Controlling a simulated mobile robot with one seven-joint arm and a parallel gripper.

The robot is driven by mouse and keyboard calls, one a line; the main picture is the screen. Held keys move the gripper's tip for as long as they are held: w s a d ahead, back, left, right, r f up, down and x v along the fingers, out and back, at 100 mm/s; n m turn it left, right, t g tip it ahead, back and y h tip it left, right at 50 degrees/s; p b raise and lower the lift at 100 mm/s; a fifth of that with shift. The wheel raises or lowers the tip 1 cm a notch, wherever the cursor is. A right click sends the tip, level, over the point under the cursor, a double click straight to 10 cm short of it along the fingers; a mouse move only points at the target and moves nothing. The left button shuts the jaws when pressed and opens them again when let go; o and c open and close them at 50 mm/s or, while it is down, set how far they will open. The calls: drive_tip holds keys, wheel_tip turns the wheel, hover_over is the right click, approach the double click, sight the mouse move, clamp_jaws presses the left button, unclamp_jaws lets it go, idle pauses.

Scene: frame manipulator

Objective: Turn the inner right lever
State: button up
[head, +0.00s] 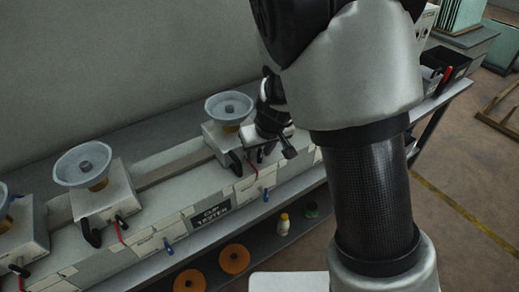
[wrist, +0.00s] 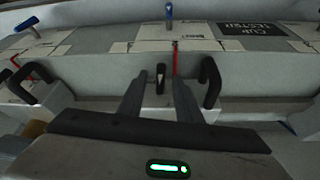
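In the wrist view my gripper (wrist: 159,79) is open, with its two fingers apart. A small black lever (wrist: 160,76) with a pale mark shows between the fingertips; I see no clear contact. Larger black handles stand to the left (wrist: 24,80) and right (wrist: 210,82) of the fingers. A thin red lever (wrist: 175,58) and a blue lever (wrist: 168,12) lie beyond. In the head view my gripper is at the right cup station (head: 229,140), mostly hidden by my arm. A black handle (head: 235,162), a red lever (head: 249,167) and a blue lever (head: 266,195) show there.
A second station with a bowl (head: 84,165) and its own levers stands to the left. The "CUP TESTER" label (head: 210,213) is on the bench front. Orange discs (head: 234,259) and a small bottle (head: 283,224) sit on the lower shelf. A wall rises behind the bench.

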clamp_jaws()
